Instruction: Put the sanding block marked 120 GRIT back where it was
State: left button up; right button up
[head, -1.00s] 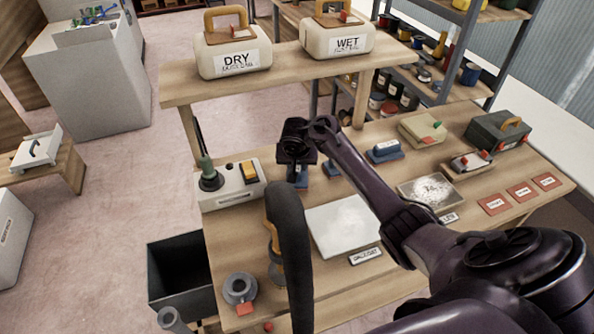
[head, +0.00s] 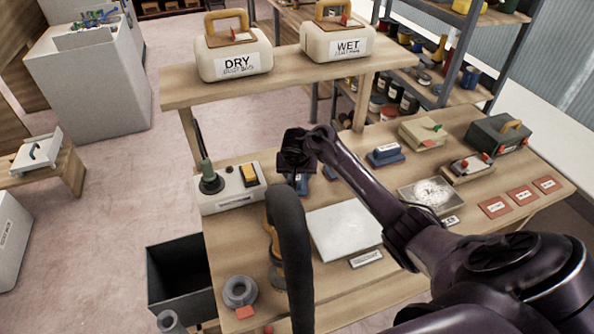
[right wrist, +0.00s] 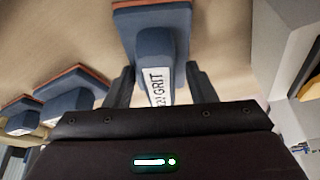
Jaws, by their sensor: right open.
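My right gripper (head: 295,168) is over the left end of a row of blue sanding blocks on the workbench. In the right wrist view its open fingers (right wrist: 158,88) stand on either side of the handle of a blue sanding block (right wrist: 152,42) with a reddish base. Its white label ends in "20 GRIT"; the first digit is unclear. In the head view this block (head: 302,187) is mostly hidden under the gripper. Two more blue blocks show at left in the wrist view (right wrist: 74,88) (right wrist: 22,118); their labels are unreadable. My left gripper is not in view.
A grey-white console (head: 228,188) with a yellow switch stands left of the gripper. A pale flat plate (head: 345,230) lies in front. The raised shelf (head: 290,72) with DRY and WET containers is behind. A dark curved shape (head: 287,235) blocks part of the bench.

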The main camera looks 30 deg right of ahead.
jog(key=p+v, duration=0.2)
jog(key=v, duration=0.9)
jog(key=shift+a+r, duration=0.1)
jog(key=shift+r, duration=0.1)
jog(key=shift+s+r, duration=0.2)
jog(key=shift+r, duration=0.15)
